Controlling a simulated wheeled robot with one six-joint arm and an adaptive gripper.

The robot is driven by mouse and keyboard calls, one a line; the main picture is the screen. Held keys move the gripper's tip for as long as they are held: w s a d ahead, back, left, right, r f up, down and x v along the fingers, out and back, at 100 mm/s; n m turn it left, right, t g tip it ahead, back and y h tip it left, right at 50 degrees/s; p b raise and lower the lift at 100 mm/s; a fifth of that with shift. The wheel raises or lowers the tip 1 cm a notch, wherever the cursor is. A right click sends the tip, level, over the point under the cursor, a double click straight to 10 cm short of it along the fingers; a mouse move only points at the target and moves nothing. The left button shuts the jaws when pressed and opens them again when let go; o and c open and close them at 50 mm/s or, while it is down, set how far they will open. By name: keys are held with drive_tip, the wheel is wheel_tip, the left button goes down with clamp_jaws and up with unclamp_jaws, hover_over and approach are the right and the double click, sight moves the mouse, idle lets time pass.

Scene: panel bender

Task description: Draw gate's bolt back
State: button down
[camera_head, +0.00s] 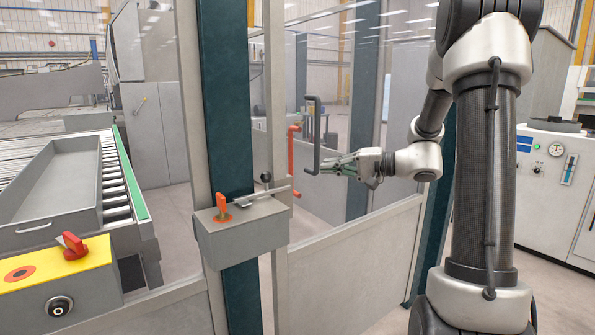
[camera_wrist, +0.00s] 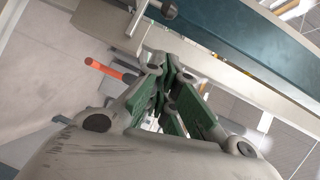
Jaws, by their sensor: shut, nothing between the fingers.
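The gate (camera_head: 350,262) is a clear panel over a grey lower sheet, with a dark upright pull handle (camera_head: 316,135). The bolt (camera_head: 268,193) is a thin grey bar on top of the grey lock box (camera_head: 243,232), reaching right toward the gate's edge. A dark knob (camera_head: 266,178) stands on the bolt; a dark knob also shows at the top of the wrist view (camera_wrist: 165,8). My gripper (camera_head: 328,168) is right of the bolt, close to the handle's lower end, apart from the knob. Its green-padded fingers are shut and empty in the wrist view (camera_wrist: 165,75).
An orange key-like piece (camera_head: 221,206) stands on the lock box. A red-orange handle (camera_head: 293,150) shows by the gate edge. A teal post (camera_head: 228,100) rises behind the box. A yellow panel with a red switch (camera_head: 73,246) and a roller conveyor (camera_head: 112,170) are at left.

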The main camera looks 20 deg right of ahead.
approach(273, 171)
drive_tip(key=w, duration=0.1)
drive_tip(key=w+a, duration=0.1)
drive_tip(key=w, duration=0.1)
drive_tip(key=shift+w, duration=0.3)
drive_tip(key=a, duration=0.3)
drive_tip(key=shift+s+a+f, duration=0.1)
drive_tip(key=shift+a+f, duration=0.05)
drive_tip(key=shift+f, duration=0.1)
drive_tip(key=shift+a+f, duration=0.1)
drive_tip(key=shift+a, duration=0.25)
drive_tip(key=shift+s, duration=0.1)
drive_tip(key=a, duration=0.2)
drive_tip(key=s+a, duration=0.1)
drive_tip(key=a, duration=0.1)
drive_tip(key=s+a, duration=0.1)
drive_tip(key=a, duration=0.2)
drive_tip(key=shift+s+a, duration=0.1)
drive_tip(key=shift+s, duration=0.05)
